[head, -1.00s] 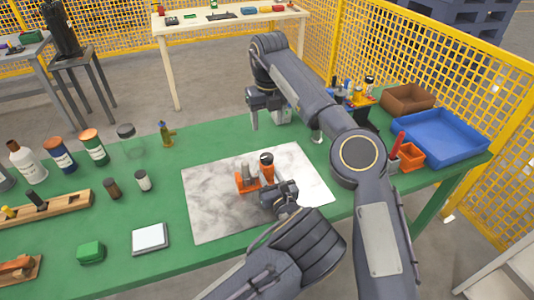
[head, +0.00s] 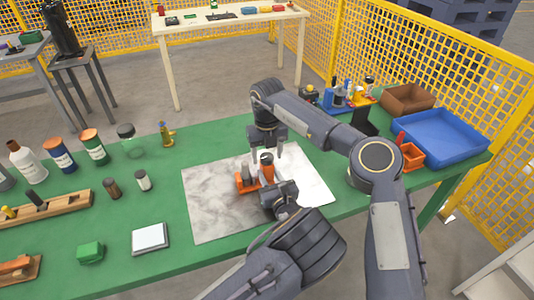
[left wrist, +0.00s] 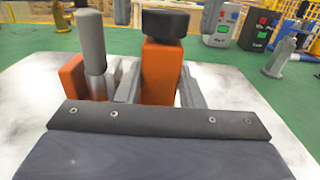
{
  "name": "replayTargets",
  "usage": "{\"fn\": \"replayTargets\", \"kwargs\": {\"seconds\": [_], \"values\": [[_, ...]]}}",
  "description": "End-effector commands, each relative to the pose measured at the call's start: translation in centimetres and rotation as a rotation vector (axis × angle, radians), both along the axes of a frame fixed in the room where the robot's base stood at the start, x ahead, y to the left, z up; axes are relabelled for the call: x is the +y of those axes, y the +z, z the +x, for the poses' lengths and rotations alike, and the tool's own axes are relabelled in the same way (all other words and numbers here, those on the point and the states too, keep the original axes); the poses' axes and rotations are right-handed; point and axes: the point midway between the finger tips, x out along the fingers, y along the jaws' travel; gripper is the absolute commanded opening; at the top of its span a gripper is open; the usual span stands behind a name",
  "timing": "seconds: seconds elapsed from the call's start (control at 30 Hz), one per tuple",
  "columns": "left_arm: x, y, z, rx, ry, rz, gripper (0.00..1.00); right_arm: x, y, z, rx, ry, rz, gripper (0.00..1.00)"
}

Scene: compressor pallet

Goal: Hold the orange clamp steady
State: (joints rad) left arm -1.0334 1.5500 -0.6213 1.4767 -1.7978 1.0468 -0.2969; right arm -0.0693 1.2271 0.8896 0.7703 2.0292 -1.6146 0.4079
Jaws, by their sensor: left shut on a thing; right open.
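The orange clamp (head: 267,172) stands upright on a white marbled board (head: 212,205). It has a dark cap, and a grey cylinder stands beside its post. My left gripper (head: 275,190) is shut on the clamp's orange post. In the left wrist view the fingers sit on both sides of the clamp post (left wrist: 160,75), with the grey cylinder (left wrist: 92,42) to its left. My right gripper (head: 265,148) is open just behind and above the clamp, its fingers pointing down. It looks empty, though the clamp's top partly hides the space below it.
A blue tray (head: 440,135), a brown bin (head: 407,98) and a small orange bin (head: 411,157) are at the right. Bottles and jars (head: 93,147) stand at the left. A white square plate (head: 150,239) and a green block (head: 90,252) lie front left.

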Motion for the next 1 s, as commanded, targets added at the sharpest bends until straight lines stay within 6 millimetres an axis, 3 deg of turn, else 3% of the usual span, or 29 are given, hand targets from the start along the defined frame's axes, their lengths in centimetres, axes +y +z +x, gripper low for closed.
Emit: {"fn": "replayTargets", "kwargs": {"seconds": [0.27, 0.6, 1.0], "values": [[0.0, 0.03, 0.01, -0.001, 0.0, 0.0, 0.0, -0.03, -0.12, 0.02, 0.0, 0.0, -0.001, 0.58], [0.01, 0.03, 0.01, -0.001, 0.0, 0.0, 0.0, -0.03, -0.08, 0.03, -0.001, 0.0, -0.001, 0.14], [0.03, 0.02, 0.01, -0.001, 0.001, 0.0, 0.0, -0.02, -0.05, 0.03, -0.001, -0.083, -0.002, 0.14]]}}
